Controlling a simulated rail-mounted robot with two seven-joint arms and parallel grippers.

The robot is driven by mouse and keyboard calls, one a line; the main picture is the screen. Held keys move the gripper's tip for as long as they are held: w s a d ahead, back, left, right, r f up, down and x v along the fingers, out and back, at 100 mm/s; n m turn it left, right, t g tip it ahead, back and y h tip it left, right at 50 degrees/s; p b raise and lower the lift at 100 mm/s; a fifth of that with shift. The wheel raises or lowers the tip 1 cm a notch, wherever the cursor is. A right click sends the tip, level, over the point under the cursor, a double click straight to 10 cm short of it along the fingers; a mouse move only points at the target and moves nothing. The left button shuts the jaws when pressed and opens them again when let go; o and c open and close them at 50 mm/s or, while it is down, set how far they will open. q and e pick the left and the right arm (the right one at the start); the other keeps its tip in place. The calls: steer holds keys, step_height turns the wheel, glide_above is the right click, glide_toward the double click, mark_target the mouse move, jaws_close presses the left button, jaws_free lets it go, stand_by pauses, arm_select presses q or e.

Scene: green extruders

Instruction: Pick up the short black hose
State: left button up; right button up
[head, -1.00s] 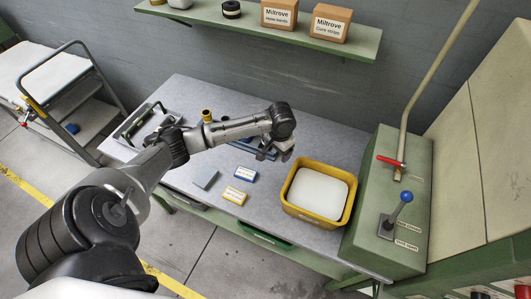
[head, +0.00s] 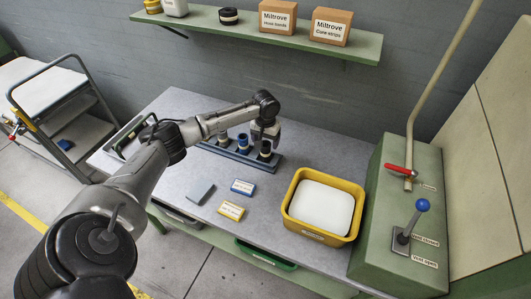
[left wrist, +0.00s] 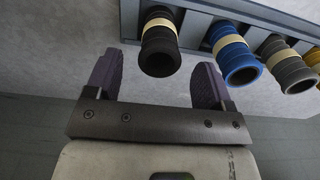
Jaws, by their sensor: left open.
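A black hose (head: 265,152) with a cream band stands at the right end of a blue-grey rack (head: 236,157) on the workbench. It also shows in the left wrist view (left wrist: 160,50). A blue hose (left wrist: 236,60) and a grey hose (left wrist: 289,72) stand beside it in a row, with part of a yellow one at the picture edge. My left gripper (head: 265,136) is open and empty, close to the black hose. In the left wrist view its purple-grey fingers (left wrist: 156,78) lie either side of the black hose's end; I cannot tell any contact. My right gripper is not in view.
A yellow bin (head: 292,222) with a white slab stands right of the rack. A blue box (head: 243,187), a yellow box (head: 231,210) and a grey block (head: 200,191) lie in front. A green machine (head: 390,250) bounds the right side; a shelf (head: 240,27) is above.

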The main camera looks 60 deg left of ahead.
mark_target(266, 150)
arm_select(q)
steer(key=shift+d+f+b, duration=0.1)
steer(key=shift+f+b, duration=0.3)
steer(key=shift+f, duration=2.45)
steer(key=c, duration=1)
steer(key=shift+r, duration=0.1)
steer(key=shift+c, duration=0.2)
